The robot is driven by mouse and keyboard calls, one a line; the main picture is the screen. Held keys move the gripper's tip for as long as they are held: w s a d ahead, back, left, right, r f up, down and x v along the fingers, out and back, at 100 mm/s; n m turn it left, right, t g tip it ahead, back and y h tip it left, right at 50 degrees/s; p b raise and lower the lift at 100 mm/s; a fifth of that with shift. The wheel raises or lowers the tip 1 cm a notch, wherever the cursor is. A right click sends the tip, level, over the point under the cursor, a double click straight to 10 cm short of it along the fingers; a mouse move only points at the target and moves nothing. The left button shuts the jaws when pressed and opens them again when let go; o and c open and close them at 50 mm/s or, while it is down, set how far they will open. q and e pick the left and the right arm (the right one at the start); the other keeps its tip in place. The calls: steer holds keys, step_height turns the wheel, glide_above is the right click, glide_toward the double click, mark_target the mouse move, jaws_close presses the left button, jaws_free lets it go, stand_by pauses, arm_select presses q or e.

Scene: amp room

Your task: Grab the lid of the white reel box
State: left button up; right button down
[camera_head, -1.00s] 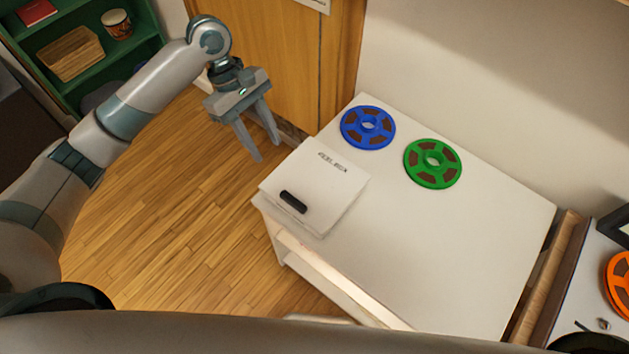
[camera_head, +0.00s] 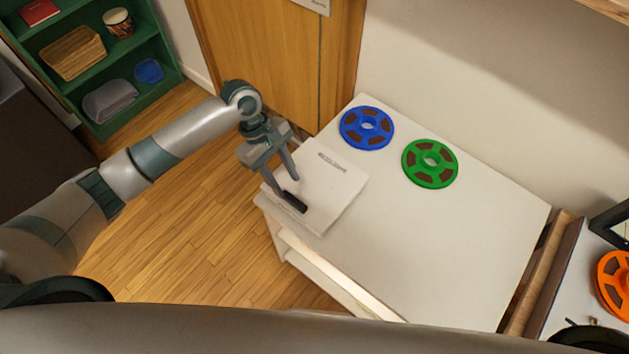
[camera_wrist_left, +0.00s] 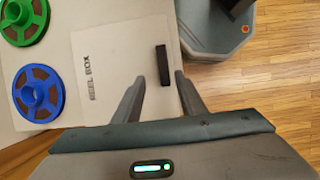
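The white reel box (camera_head: 335,190) lies flat at the left end of the white tabletop, its lid on top with "REEL BOX" lettering and a black bar handle (camera_head: 296,203). In the left wrist view the lid (camera_wrist_left: 120,60) and its handle (camera_wrist_left: 163,65) show ahead of my fingers. My left gripper (camera_head: 287,192) is open and empty, over the lid's left side with its fingertips close to the handle. In the wrist view its fingertips (camera_wrist_left: 158,78) lie on either side of the handle's line; I cannot tell whether they touch anything. My right gripper is out of view.
A blue reel (camera_head: 367,128) and a green reel (camera_head: 430,163) lie behind and right of the box. The white tabletop (camera_head: 430,250) is clear in front of them. An orange reel (camera_head: 615,285) lies on another surface at far right. A green shelf (camera_head: 95,60) stands at back left.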

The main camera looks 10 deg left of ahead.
mark_target(293, 199)
arm_select(q)
steer(key=shift+s+d+f+p, duration=0.25)
steer(key=shift+s+f+p, duration=0.15)
steer(key=shift+f+p, duration=0.1)
steer(key=x, duration=0.1)
steer(key=p+x, duration=0.1)
steer(key=x, duration=0.1)
steer(key=shift+s+d+r, duration=0.1)
steer(key=shift+s, duration=0.2)
steer(key=shift+d+f, duration=0.1)
steer(key=shift+f, duration=0.4)
jaws_close()
